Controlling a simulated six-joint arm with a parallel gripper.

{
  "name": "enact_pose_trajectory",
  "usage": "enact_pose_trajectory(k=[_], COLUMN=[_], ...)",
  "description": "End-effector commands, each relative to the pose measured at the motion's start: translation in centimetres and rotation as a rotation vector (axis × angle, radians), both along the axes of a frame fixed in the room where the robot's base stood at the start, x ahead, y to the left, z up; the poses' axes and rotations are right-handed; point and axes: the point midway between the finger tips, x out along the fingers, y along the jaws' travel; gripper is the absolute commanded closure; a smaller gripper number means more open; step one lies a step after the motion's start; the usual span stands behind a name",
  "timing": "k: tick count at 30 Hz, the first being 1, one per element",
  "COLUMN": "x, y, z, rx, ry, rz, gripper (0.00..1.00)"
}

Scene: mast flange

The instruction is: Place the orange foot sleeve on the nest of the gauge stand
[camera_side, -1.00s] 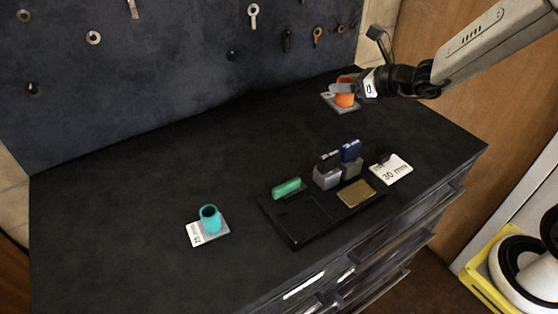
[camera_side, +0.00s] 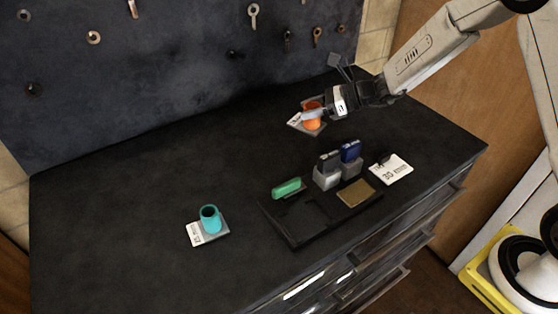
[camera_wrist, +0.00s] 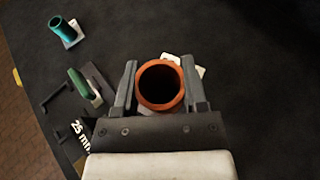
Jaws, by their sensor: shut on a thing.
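The orange foot sleeve (camera_side: 311,122) is held between the two fingers of my gripper (camera_side: 316,113), at the back right of the bench. In the wrist view its round open end (camera_wrist: 160,104) faces the camera, with a finger on each side. A flat plate with a white label (camera_side: 297,121) shows around its lower end; whether it touches the bench is unclear. A dark tray (camera_side: 292,243), which looks like the gauge stand, lies in front. It has a squarish recess (camera_side: 303,214) and a brass-coloured pad (camera_side: 355,193). I cannot tell which part is the nest.
A teal sleeve (camera_side: 210,219) stands on a labelled plate at the left. A green bar (camera_side: 287,188) lies at the tray's back edge. Grey blocks with a black piece (camera_side: 329,161) and a blue piece (camera_side: 351,151) stand behind. A white card (camera_side: 392,169) lies right.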

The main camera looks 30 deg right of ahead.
Motion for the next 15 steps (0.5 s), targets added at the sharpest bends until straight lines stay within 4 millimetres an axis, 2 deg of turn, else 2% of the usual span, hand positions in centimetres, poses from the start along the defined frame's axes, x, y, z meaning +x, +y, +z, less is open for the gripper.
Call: enact_pose_trajectory(k=[7,15], x=[0.0,0.0], y=[0.0,0.0], z=[-1.0,-4.3], rx=[0.002,0.002], ry=[0.001,0.001], rz=[-0.001,-0.002], gripper=[1.0,1.0])
